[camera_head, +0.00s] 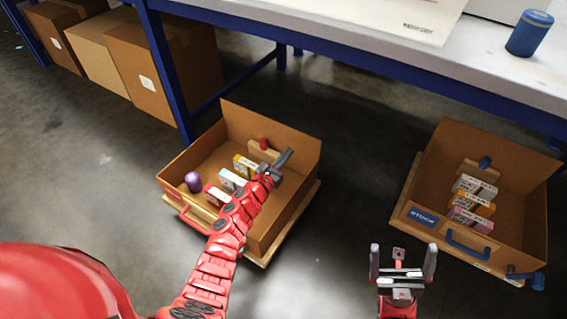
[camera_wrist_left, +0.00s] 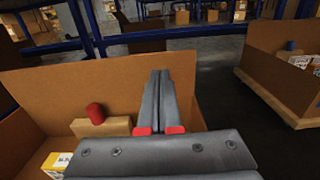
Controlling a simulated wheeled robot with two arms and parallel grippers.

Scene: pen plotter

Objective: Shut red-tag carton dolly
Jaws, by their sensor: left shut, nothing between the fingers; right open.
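The open carton with red fittings (camera_head: 288,212) sits on a wooden dolly board on the floor, at an angle in front of the blue-legged table. A red handle (camera_head: 185,221) is on its front left. Inside are a purple can, several small boxes and a wooden block with a red knob (camera_head: 264,143), also in the left wrist view (camera_wrist_left: 95,112). My left arm reaches over the carton; its gripper (camera_head: 286,158) is shut and empty near the far wall (camera_wrist_left: 60,88). Whether it touches the wall is unclear. My right gripper (camera_head: 402,256) is open and empty, between the cartons.
A second open carton (camera_head: 520,195) with a blue STOCK label and blue handle stands at the right, holding several boxes. The table (camera_head: 390,62) spans the back, with a blue leg (camera_head: 168,75) behind the left carton. Closed cartons (camera_head: 140,70) stand at far left.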

